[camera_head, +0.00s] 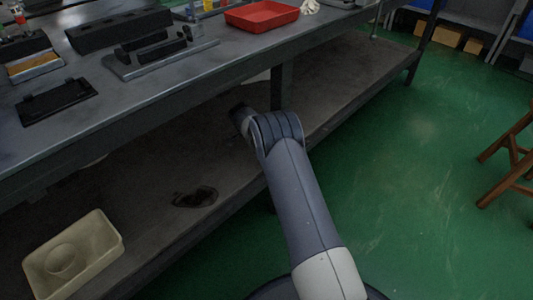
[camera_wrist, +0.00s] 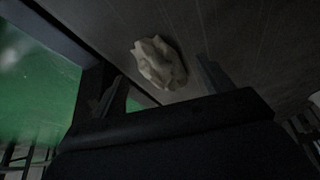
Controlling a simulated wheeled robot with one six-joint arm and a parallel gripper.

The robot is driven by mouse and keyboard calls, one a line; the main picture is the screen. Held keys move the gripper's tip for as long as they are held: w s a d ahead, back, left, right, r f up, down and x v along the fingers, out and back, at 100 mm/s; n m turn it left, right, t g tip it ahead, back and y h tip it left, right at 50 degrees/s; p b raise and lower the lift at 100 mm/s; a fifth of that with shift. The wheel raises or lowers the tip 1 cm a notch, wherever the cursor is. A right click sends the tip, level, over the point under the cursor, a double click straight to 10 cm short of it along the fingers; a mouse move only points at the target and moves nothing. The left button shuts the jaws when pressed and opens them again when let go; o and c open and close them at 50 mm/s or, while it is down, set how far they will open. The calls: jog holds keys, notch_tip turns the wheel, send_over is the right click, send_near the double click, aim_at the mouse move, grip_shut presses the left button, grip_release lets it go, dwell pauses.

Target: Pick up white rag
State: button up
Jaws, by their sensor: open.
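The white rag (camera_wrist: 158,62) is a crumpled off-white bundle on a dark grey surface in the wrist view. My gripper (camera_wrist: 160,88) is open, with one dark finger at lower left of the rag and the other to its right. The rag shows beyond the gap between the fingers, with nothing held. In the head view my arm reaches in under the workbench, over its lower shelf, and my fingers cannot be made out. A small white crumpled thing (camera_head: 310,6) lies on the bench top at the back; I cannot tell what it is.
The workbench top (camera_head: 135,97) overhangs the lower shelf (camera_head: 330,90), and a bench leg (camera_head: 282,85) stands close to my arm. A cream bin (camera_head: 110,235) and a dark item (camera_head: 195,197) sit on the shelf. A wooden stool (camera_head: 510,160) stands right; green floor is open between.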

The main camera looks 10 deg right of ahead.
jog(key=shift+x, duration=0.75)
jog(key=c, duration=1)
